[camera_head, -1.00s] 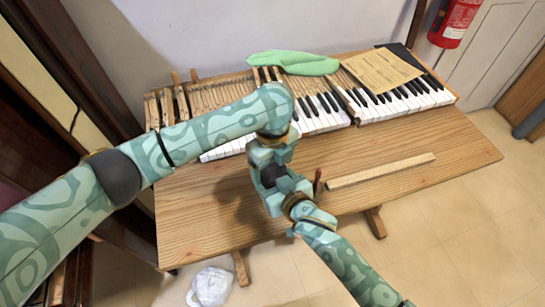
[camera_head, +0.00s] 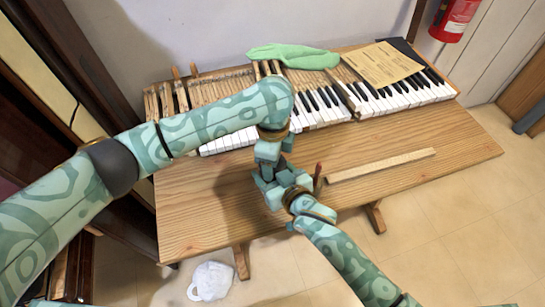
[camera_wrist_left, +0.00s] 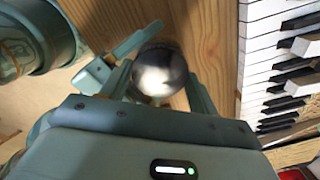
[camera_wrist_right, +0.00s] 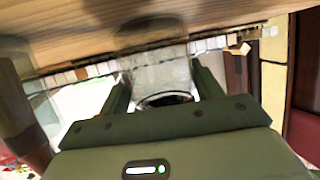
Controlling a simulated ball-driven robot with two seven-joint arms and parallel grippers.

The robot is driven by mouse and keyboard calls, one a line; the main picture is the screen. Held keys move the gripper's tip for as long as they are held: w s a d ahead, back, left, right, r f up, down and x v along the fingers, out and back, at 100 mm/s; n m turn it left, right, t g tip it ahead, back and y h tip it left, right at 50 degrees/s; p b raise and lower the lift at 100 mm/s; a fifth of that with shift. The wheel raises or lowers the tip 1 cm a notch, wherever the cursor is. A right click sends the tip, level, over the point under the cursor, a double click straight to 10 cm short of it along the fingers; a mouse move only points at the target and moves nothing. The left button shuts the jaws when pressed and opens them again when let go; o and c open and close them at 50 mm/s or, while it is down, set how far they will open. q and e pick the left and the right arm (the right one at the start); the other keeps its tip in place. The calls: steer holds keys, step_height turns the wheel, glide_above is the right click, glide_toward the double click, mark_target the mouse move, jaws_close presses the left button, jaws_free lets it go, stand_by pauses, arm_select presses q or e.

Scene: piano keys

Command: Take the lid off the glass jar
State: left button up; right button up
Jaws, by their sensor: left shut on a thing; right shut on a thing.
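A round, shiny metal lid (camera_wrist_left: 158,70) sits between the fingers of my left gripper (camera_wrist_left: 165,88) in the left wrist view, with wood behind it. My left gripper (camera_head: 268,165) is shut on the lid from above. The clear glass jar (camera_wrist_right: 163,72) shows between the fingers of my right gripper (camera_wrist_right: 160,88) in the right wrist view, with a dark curved rim at its near end. My right gripper (camera_head: 280,185) is shut on the jar from the side. In the head view the two grippers meet and hide the jar and lid. I cannot tell whether lid and jar touch.
A wooden strip (camera_head: 380,165) and a small reddish upright object (camera_head: 318,172) are right of my grippers.

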arm_select(q)
steer(key=o, duration=1.1)
steer(key=shift+r, duration=2.3)
arm_select(e)
steer(key=o, duration=2)
steer(key=shift+c, duration=0.2)
